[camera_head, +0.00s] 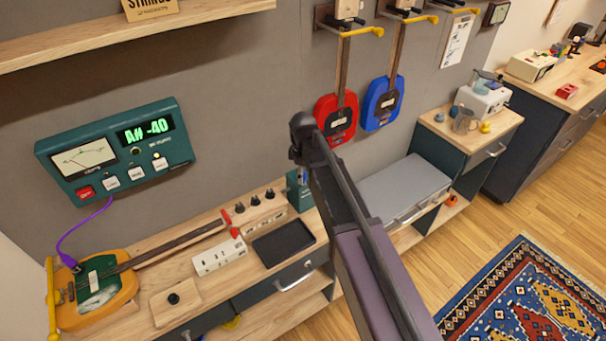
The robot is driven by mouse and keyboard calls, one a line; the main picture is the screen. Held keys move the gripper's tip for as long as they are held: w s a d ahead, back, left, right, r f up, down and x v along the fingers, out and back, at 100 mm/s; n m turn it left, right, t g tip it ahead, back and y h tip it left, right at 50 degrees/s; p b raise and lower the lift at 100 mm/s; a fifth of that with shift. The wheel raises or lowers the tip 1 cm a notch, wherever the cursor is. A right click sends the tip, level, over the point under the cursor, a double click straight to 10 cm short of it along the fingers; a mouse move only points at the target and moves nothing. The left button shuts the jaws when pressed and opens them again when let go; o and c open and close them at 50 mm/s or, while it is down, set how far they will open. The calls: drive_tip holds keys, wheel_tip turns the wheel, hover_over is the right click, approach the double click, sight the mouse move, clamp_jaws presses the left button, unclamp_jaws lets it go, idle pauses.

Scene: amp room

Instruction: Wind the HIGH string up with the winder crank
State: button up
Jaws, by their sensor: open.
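A yellow-orange and green string instrument (93,292) lies on the wooden bench at the left, its neck (170,247) pointing right. Red pieces (234,231) sit at the neck's far end. The strings are too fine to tell apart, and I cannot identify the winder crank for certain. A teal tuner (115,150) on the wall reads what looks like "A# -40", and a purple cable runs down to the instrument. My folded arm crosses the middle of the view; its gripper is not visible.
On the bench are a wooden block with a black knob (173,299), a white box (219,257), a row of black knobs (254,203) and a black tray (283,243). Red (338,117) and blue (382,103) instruments hang on the wall. Open floor lies right, with a patterned rug (530,300).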

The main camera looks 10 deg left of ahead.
clamp_jaws()
drive_tip(key=shift+a, duration=0.1)
drive_tip(key=shift+a+m, duration=0.3)
drive_tip(key=shift+m, duration=0.45)
drive_tip(key=shift+a+m, duration=0.3)
drive_tip(key=shift+m, duration=0.45)
drive_tip(key=shift+w+a+m, duration=0.4)
drive_tip(key=shift+a+m, duration=0.2)
drive_tip(key=shift+m, duration=1.2)
drive_tip(key=shift+w+a+m, duration=0.45)
drive_tip(key=shift+a+m, duration=0.2)
drive_tip(key=shift+m, duration=1.15)
drive_tip(key=shift+w+a+m, duration=0.4)
drive_tip(key=shift+a+m, duration=0.2)
drive_tip(key=shift+m, duration=1.2)
